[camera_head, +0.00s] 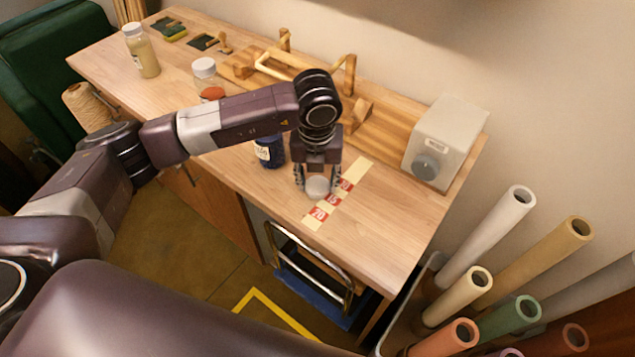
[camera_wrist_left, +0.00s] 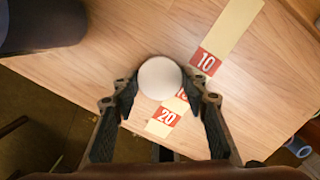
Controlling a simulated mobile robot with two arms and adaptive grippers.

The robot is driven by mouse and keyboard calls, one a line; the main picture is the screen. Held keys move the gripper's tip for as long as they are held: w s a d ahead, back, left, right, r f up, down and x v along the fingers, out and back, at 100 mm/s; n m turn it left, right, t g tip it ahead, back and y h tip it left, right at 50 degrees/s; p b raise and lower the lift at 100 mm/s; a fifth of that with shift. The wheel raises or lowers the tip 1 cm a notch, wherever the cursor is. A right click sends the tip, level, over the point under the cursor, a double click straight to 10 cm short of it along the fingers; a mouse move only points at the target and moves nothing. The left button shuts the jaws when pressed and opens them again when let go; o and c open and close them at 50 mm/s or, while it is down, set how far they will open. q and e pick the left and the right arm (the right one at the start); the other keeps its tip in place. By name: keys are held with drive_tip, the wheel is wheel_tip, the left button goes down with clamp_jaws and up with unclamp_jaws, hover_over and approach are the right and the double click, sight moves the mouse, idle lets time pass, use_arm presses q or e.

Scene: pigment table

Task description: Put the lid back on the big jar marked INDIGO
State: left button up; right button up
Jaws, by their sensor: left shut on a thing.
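The white round lid (camera_head: 317,187) is between the fingers of my left gripper (camera_head: 318,183), which is shut on it. The lid also shows in the left wrist view (camera_wrist_left: 160,78), with a fingertip at each side. I cannot tell whether it touches the table or hangs just above it. A dark blue jar (camera_head: 269,152) with a pale label stands just left of the gripper; its top is hidden behind my arm and its label is too small to read. A dark blue shape, likely this jar (camera_wrist_left: 45,22), shows at the wrist view's upper left. My right gripper is not in view.
A tape strip (camera_head: 323,211) with red number marks lies by the lid. A jar with a white lid (camera_head: 204,68) and a tall pale jar (camera_head: 141,52) stand farther back. A grey box with a knob (camera_head: 445,140) stands at right. The front right tabletop is clear.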

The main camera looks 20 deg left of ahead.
sight(314, 188)
use_arm(q)
drive_tip(key=shift+r, duration=0.1)
wheel_tip(314, 188, up, 20)
drive_tip(key=b, duration=0.3)
drive_tip(key=shift+b, duration=0.3)
drive_tip(key=s+a+f+n+g, duration=0.1)
drive_tip(key=s+f+n, duration=0.5)
drive_tip(key=n, duration=1)
drive_tip(key=s+a+f+n+g, duration=0.1)
drive_tip(key=s+a+f+n, duration=0.2)
drive_tip(key=n, duration=1.4)
drive_tip(key=shift+s+a+f+g, duration=0.2)
drive_tip(key=shift+s+f+g, duration=0.2)
drive_tip(key=shift+s+f, duration=1.75)
drive_tip(key=shift+s+r, duration=0.25)
